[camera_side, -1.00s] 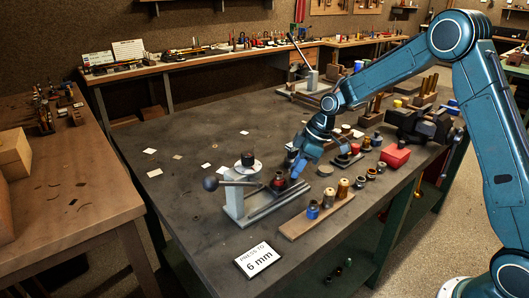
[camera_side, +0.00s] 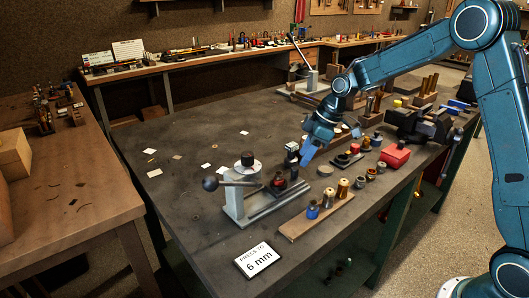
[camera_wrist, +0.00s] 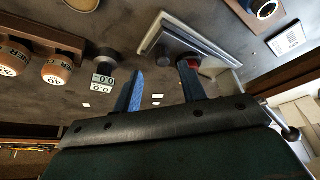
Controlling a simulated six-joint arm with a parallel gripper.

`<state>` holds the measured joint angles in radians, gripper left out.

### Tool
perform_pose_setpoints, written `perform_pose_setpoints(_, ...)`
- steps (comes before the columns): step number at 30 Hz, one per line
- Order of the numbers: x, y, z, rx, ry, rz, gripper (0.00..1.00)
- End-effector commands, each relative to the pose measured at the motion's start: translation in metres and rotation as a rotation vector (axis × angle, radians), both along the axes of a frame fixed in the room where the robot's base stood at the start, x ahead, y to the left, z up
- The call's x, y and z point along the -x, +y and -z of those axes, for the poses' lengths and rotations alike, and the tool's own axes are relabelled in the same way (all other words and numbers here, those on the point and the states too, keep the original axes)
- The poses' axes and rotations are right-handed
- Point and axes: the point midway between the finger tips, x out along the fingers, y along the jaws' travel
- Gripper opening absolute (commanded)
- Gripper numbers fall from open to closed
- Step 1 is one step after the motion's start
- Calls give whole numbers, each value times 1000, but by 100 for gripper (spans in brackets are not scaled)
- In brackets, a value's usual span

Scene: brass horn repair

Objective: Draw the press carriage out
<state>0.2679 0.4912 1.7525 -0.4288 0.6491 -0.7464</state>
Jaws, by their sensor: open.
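The press (camera_side: 236,203) stands on the near part of the dark bench, with a black ball on its lever (camera_side: 210,184) and a round weight-like top (camera_side: 248,162). Its pale rails (camera_side: 278,204) run to the right. The carriage (camera_side: 279,184), a dark block with a red piece, sits partway along them, with a dark upright beside it. My gripper (camera_side: 306,158) is open, above and to the right of the carriage. In the wrist view the open fingers (camera_wrist: 162,92) point at the bench; the right finger overlaps the dark and red carriage (camera_wrist: 190,64). Contact cannot be told.
A wooden strip (camera_side: 300,222) with several coloured pots lies in front of the rails. A red box (camera_side: 394,156) and a dark vise (camera_side: 424,122) stand to the right. A "PRESS TO 6 mm" sign (camera_side: 257,260) lies near the front edge. The bench left of the press is mostly clear.

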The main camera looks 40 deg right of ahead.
Motion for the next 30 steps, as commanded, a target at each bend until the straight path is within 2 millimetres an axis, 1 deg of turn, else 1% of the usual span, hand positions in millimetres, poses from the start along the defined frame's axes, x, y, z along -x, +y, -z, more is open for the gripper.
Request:
perform_pose_setpoints(1, 2, -3, -10, 1, -6, 1, 41)
perform_pose_setpoints(6, 10, -12, -37, 1, -6, 1, 41)
perform_pose_setpoints(12, 18, -20, -64, 3, -4, 2, 41)
perform_pose_setpoints(15, 21, -22, -73, 2, -3, 2, 41)
perform_pose_setpoints(21, 24, -25, -81, 2, -2, 2, 41)
perform_pose_setpoints(30, 24, -25, -82, 2, -2, 2, 41)
